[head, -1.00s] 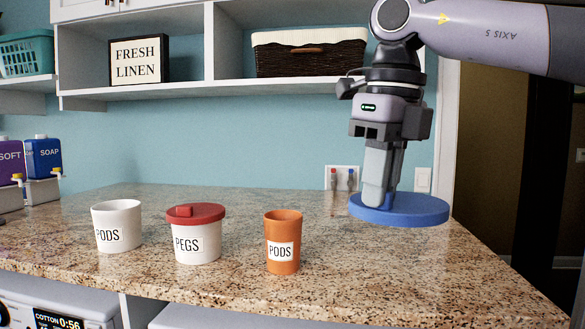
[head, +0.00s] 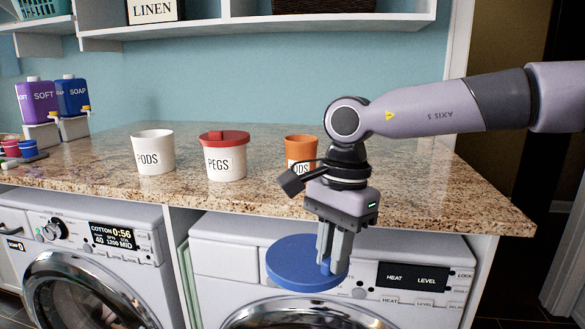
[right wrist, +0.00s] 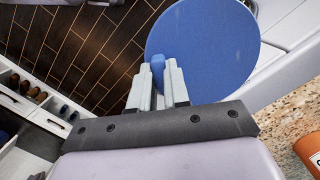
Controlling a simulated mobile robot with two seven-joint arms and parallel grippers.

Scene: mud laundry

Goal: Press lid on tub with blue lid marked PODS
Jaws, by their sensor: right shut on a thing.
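The blue lid (head: 300,270) is a flat round disc held in the air in front of the counter's front edge, before the right-hand washer. My right gripper (head: 327,262) points down and is shut on it; in the right wrist view the fingers (right wrist: 158,80) pinch its small blue knob, and the lid (right wrist: 205,45) spreads out beyond them. The white tub marked PODS (head: 154,150) stands upright and open-topped on the counter, left of and behind the lid. An orange cup also marked PODS (head: 300,144) is partly hidden behind my right arm. My left gripper is not in view.
The white PEGS tub (head: 226,164) with a red lid (head: 224,138) stands between the white PODS tub and the orange cup. SOFT (head: 38,97) and SOAP (head: 73,95) dispensers and small coloured items (head: 20,150) are at the left. Front-loading machines (head: 90,262) stand under the granite counter (head: 400,180).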

